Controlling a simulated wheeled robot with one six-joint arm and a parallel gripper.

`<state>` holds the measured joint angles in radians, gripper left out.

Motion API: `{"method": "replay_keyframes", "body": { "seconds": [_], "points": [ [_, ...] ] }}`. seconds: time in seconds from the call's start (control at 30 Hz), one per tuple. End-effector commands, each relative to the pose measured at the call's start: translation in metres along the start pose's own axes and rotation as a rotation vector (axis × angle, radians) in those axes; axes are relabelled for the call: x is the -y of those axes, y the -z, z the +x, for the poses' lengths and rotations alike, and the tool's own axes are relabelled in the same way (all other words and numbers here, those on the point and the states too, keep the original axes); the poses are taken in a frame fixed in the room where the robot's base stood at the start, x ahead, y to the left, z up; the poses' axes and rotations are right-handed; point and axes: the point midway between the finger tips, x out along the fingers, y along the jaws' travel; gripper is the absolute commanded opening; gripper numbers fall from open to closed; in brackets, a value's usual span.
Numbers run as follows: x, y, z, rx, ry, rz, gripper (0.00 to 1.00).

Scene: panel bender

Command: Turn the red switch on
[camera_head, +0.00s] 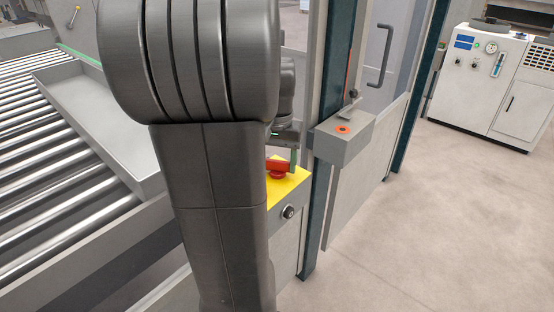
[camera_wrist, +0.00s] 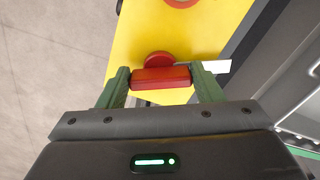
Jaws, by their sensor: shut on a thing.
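The red switch (camera_wrist: 160,77) has a bar-shaped handle on a round red base and is mounted on a yellow panel (camera_wrist: 127,38). In the wrist view my gripper (camera_wrist: 161,84) has its two green fingers at the two ends of the red handle, shut on it. In the head view the red switch (camera_head: 278,170) sits on the yellow top of a box, partly hidden by my arm.
A grey box with an orange-ringed button (camera_head: 343,129) stands right of the switch. A dark post (camera_head: 317,215) rises close by. A roller conveyor with a grey tray (camera_head: 75,85) is at left. Another red round part (camera_wrist: 181,2) shows at the wrist view's top. Open floor lies at right.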

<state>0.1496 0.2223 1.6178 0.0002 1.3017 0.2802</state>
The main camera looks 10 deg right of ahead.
Motion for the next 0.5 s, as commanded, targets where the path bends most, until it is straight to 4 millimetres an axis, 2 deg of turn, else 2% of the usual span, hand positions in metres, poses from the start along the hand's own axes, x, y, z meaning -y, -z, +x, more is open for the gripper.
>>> {"method": "replay_keyframes", "body": {
  "seconds": [0.17,0.5],
  "points": [
    [-0.0008,0.0002,-0.0021,0.000,-0.001,-0.101,0.19],
    [-0.0023,0.0009,-0.0027,-0.001,-0.001,-0.408,0.19]
  ]
}}
